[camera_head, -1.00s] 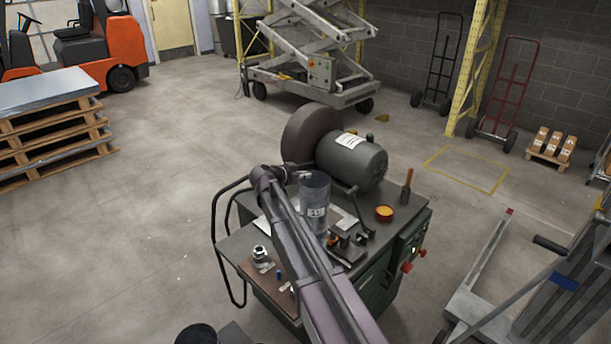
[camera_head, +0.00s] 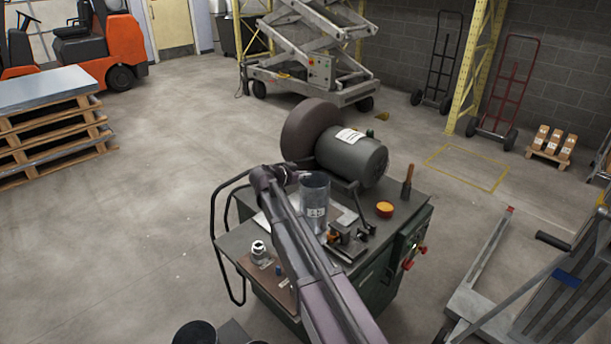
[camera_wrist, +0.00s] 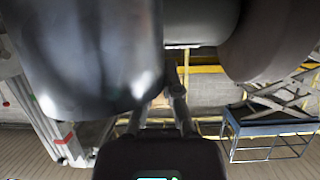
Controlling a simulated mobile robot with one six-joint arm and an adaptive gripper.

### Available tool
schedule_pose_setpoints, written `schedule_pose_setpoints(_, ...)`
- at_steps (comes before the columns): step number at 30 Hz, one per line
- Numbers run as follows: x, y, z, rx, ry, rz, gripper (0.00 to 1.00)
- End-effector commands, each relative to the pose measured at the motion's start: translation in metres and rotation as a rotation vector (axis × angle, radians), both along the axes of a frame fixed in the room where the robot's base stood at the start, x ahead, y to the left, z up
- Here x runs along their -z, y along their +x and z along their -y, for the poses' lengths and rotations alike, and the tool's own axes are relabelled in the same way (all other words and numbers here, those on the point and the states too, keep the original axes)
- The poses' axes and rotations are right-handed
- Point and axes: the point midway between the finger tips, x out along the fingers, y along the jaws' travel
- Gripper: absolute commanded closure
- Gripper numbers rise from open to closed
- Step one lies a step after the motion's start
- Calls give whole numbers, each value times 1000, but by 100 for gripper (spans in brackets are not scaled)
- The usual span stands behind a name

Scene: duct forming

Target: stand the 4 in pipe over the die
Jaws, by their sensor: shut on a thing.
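The 4 in pipe (camera_head: 315,189) is a grey metal cylinder with a white label, upright at the bench's middle. Its lower end is partly hidden by my arm, so I cannot tell whether it touches anything. In the wrist view the pipe (camera_wrist: 85,55) fills the upper left, close to the fingers. My gripper (camera_wrist: 160,106) is shut on the pipe at its edge; in the head view the fingers are hard to make out beside its upper part. I cannot make out the die for certain; the area under the pipe is hidden.
The green bench (camera_head: 375,285) carries a grey motor (camera_head: 352,158) with a large dark drum (camera_head: 306,128) behind the pipe. A small clamp-like fixture (camera_head: 347,240), an orange-topped tin (camera_head: 385,209), an upright handle (camera_head: 407,183) and a metal fitting (camera_head: 260,252) stand around it.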

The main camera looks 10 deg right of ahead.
Motion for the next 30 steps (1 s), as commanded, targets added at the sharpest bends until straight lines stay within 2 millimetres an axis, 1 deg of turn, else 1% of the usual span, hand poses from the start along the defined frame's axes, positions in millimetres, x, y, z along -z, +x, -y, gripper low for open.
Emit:
schedule_pose_setpoints(17,6,0,0,0,-1,0,100)
schedule_pose_setpoints(20,5,0,0,0,-1,0,74)
schedule_pose_setpoints(21,5,0,0,0,-1,0,62)
schedule_pose_setpoints(22,5,0,0,0,-1,1,53)
schedule_pose_setpoints(23,5,0,0,0,-1,1,51)
schedule_pose_setpoints(30,6,0,0,0,0,0,51)
